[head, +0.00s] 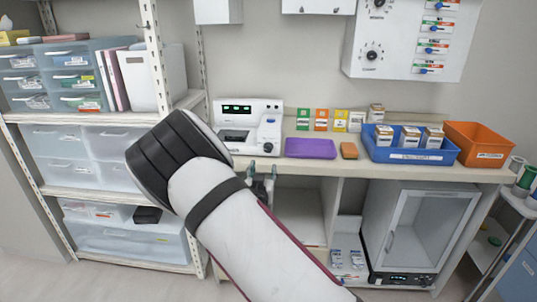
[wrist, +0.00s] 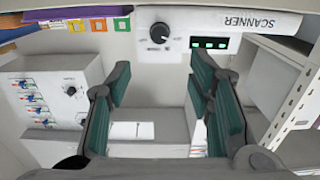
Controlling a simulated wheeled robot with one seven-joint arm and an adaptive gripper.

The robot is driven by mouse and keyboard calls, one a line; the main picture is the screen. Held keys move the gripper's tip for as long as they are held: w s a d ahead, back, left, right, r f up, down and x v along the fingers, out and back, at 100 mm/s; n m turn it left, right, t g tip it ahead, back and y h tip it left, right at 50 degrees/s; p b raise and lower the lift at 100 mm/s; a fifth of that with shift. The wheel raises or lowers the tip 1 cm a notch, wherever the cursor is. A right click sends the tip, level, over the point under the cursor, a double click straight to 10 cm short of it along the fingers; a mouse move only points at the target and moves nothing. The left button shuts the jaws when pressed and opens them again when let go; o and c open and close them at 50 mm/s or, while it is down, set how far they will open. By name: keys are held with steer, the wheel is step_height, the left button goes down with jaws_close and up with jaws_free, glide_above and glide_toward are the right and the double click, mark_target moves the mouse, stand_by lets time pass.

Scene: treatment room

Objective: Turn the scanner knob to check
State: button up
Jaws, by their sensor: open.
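The scanner (head: 232,108) is a white box with a green-lit display on the counter in the head view. Its dark round knob (head: 268,147) is at the lower right of its front. In the wrist view the scanner appears upside down, with its knob (wrist: 159,33) near the top middle beside the display (wrist: 209,43). My gripper (head: 262,172) is open and empty, with teal fingers just below and in front of the scanner. In the wrist view the knob lies beyond and above the gap between the fingers (wrist: 160,75), apart from them. The knob's setting is too small to read.
A purple mat (head: 310,149), an orange-brown block (head: 349,151) and a blue bin (head: 408,154) with boxes stand right of the scanner. A wall panel (head: 400,45) has other knobs. A storage shelf (head: 125,118) is close on the left.

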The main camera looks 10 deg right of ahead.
mark_target(268, 149)
steer(key=b+x, duration=0.1)
steer(key=x, duration=1.2)
steer(key=shift+w+d, duration=0.1)
steer(key=shift+w, duration=0.05)
jaws_close()
